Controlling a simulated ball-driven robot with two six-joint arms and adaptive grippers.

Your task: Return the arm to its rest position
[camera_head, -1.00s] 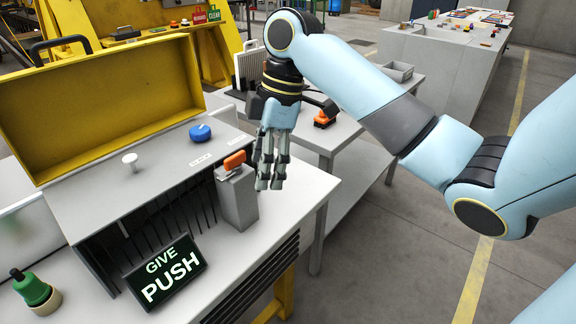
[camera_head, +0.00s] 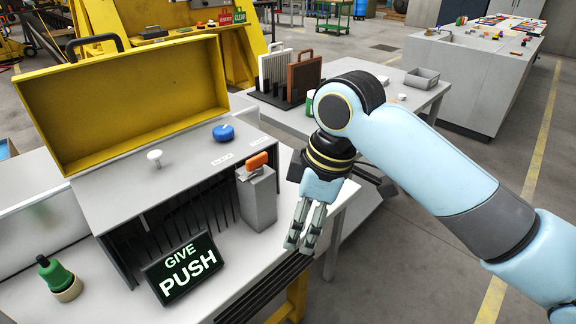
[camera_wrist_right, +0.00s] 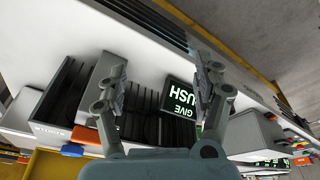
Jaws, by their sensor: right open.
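My right gripper (camera_head: 304,228) is open and empty. It hangs pointing down beside the right edge of the white workbench (camera_head: 222,287), to the right of a grey post with an orange lever (camera_head: 257,161). Its light blue arm comes in from the right. In the right wrist view the two fingers of the gripper (camera_wrist_right: 160,90) are spread apart with nothing between them. My left gripper does not show.
A grey console with a blue knob (camera_head: 223,132), a white knob (camera_head: 154,155) and a yellow lid (camera_head: 140,95) stands at left. A sign reading GIVE PUSH (camera_head: 182,268) and a green-handled item (camera_head: 57,275) sit in front. The floor (camera_head: 415,262) at right is clear.

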